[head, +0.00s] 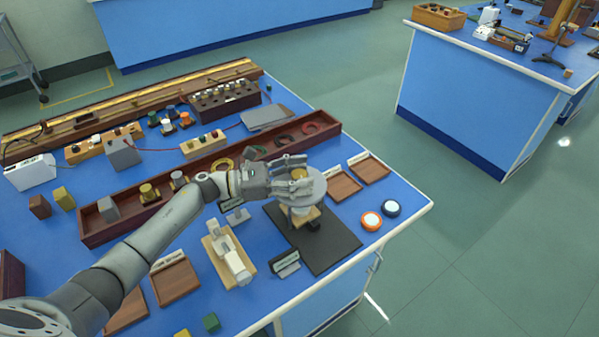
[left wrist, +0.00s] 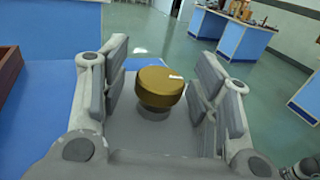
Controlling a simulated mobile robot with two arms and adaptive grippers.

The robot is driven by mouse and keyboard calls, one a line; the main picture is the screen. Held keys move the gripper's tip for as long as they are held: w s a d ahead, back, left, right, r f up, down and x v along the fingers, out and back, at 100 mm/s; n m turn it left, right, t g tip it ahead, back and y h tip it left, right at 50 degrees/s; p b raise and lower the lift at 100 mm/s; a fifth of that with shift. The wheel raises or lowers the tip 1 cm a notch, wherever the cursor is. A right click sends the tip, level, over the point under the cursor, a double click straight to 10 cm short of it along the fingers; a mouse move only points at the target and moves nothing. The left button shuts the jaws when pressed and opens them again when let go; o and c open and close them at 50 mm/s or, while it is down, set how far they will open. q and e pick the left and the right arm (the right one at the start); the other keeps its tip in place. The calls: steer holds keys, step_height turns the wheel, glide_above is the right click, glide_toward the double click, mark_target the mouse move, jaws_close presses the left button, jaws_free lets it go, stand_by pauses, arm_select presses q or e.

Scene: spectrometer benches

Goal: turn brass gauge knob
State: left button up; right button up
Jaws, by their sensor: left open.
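The brass gauge knob (left wrist: 160,82) is a squat gold cylinder with a small white mark on its top. The fingers are open, with a visible gap on both sides of the knob. In the head view my left gripper (head: 302,174) reaches in from the left over the grey disc of the gauge (head: 317,188). The knob shows only partly there, behind the fingers.
The gauge stands above a black mat (head: 338,247) near the bench's front right corner. A long dark red trough (head: 95,232) runs behind my arm. Orange (head: 371,220) and dark (head: 391,208) round pieces lie to the right. A white device on a wooden board (head: 228,258) stands left of the mat.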

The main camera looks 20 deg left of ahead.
arm_select(q)
steer(key=c, duration=1)
steer(key=shift+c, duration=0.2)
